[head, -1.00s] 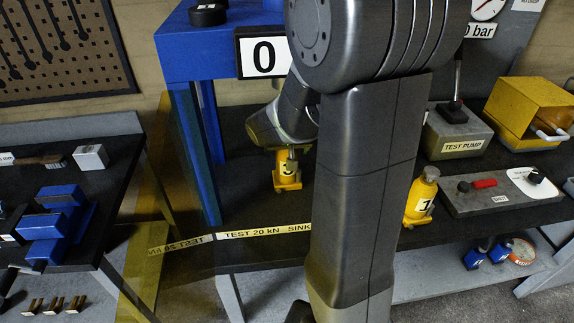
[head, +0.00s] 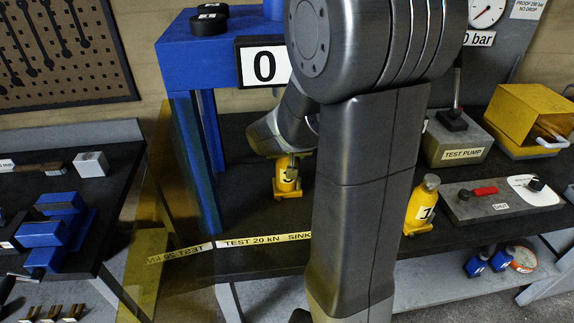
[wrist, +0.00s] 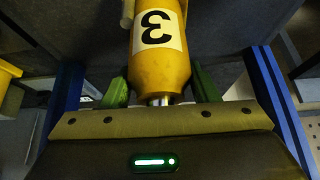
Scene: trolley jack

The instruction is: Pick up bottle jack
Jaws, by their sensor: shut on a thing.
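A yellow bottle jack with a white "3" label (head: 287,177) stands on the dark bench under the blue press frame. It also shows in the wrist view (wrist: 160,50), upside down in the picture. My gripper (head: 291,154) comes down over its top. In the wrist view my gripper (wrist: 160,98) has a green finger on each side of the jack's narrow top end, shut on it. A second yellow bottle jack with a "1" label (head: 422,205) stands farther right on the bench. My arm hides the bench between the two jacks.
The blue press frame (head: 209,140) stands left of the jack, with a "0" display (head: 264,65) above. The test pump (head: 460,140), a yellow box (head: 527,115) and a valve panel (head: 500,198) are at right. A side bench (head: 100,200) holds blue blocks.

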